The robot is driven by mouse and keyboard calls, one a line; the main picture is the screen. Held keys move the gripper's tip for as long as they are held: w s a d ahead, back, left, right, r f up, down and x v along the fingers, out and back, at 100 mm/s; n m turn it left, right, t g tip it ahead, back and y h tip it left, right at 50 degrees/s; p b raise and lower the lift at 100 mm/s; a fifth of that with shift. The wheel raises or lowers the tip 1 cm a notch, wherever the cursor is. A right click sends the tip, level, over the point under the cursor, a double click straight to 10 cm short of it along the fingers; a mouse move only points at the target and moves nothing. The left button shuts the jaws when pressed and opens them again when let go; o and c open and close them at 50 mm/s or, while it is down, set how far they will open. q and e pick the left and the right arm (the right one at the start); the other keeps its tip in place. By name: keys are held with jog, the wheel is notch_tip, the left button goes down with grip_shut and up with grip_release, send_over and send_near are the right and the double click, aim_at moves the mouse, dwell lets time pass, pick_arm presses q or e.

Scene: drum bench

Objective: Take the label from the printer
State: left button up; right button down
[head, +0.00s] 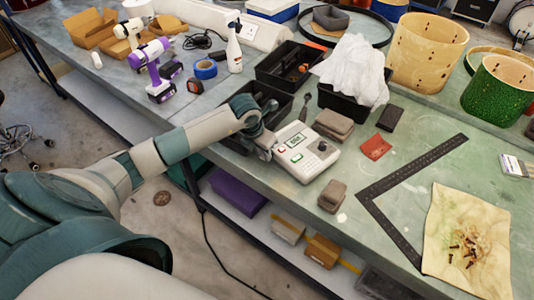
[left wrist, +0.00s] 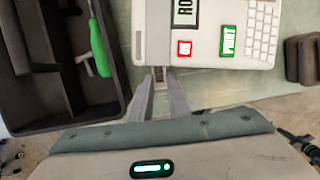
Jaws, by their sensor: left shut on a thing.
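The label printer (head: 306,155) is a white box with a small screen and keys on the green bench. The left wrist view shows it closer (left wrist: 210,50), with a red key and a green PRINT key. A small label (left wrist: 158,75) with dark print shows at the printer's near edge. My left gripper (left wrist: 158,82) has its two fingertips closed on the label, right at that edge. In the head view the left gripper (head: 268,146) is at the printer's left side. My right gripper is not in view.
A black divided tray (left wrist: 60,70) with a green-handled tool lies left of the gripper. A black bin (head: 345,98) with white cloth stands behind the printer. Brown blocks (head: 332,196), a red card (head: 376,147) and a black square (head: 400,195) lie on the bench nearby.

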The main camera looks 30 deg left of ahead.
pick_arm(q)
jog(key=shift+s+a, duration=0.2)
jog(key=shift+s, duration=1.4)
dwell(0.5)
jog(key=shift+r+p, duration=0.8)
jog(key=shift+r, duration=0.4)
dwell(0.9)
jog(key=shift+r+p, duration=1.25)
jog(key=shift+r, duration=1.1)
jog(key=shift+d, duration=0.1)
